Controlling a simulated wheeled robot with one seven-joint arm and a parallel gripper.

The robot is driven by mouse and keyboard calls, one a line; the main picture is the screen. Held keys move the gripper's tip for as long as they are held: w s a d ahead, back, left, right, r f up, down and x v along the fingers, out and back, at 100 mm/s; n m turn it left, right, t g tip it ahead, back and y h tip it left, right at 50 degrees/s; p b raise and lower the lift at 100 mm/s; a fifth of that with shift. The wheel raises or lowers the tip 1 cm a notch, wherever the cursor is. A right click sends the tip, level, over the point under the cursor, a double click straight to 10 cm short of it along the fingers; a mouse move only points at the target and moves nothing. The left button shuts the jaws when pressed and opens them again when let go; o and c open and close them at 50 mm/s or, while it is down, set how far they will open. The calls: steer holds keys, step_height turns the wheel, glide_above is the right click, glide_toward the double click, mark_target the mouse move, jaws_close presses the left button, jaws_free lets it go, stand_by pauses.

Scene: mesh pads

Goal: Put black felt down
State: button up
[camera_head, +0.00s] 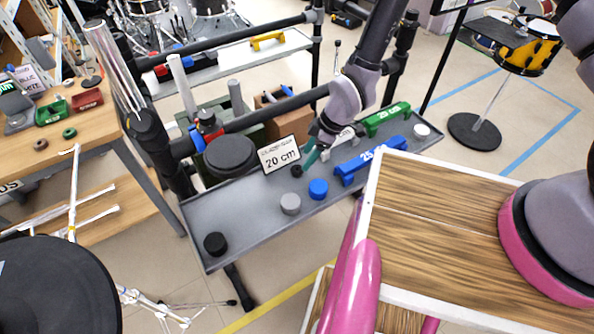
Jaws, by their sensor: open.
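My gripper (305,163) is low over the grey shelf (250,222), just right of the "20 cm" sign (280,154). Its jaws are open. A small black piece (297,171) sits at the fingertips; whether it touches them or the shelf is hard to tell. Another black round piece (215,243) lies alone near the shelf's left front end. Which of these is the black felt I cannot tell for sure.
Grey (290,204) and blue (318,188) round pieces lie in front of the gripper. A blue block (370,160) marked 25 and a green block (386,119) are to its right, with a white disc (421,130) beyond. Dark rails run above the shelf. Its front left is mostly clear.

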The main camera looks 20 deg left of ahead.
mark_target(300, 170)
steer(key=x, duration=0.5)
steer(key=shift+a+f, duration=0.15)
steer(key=shift+f, duration=0.15)
jaws_close()
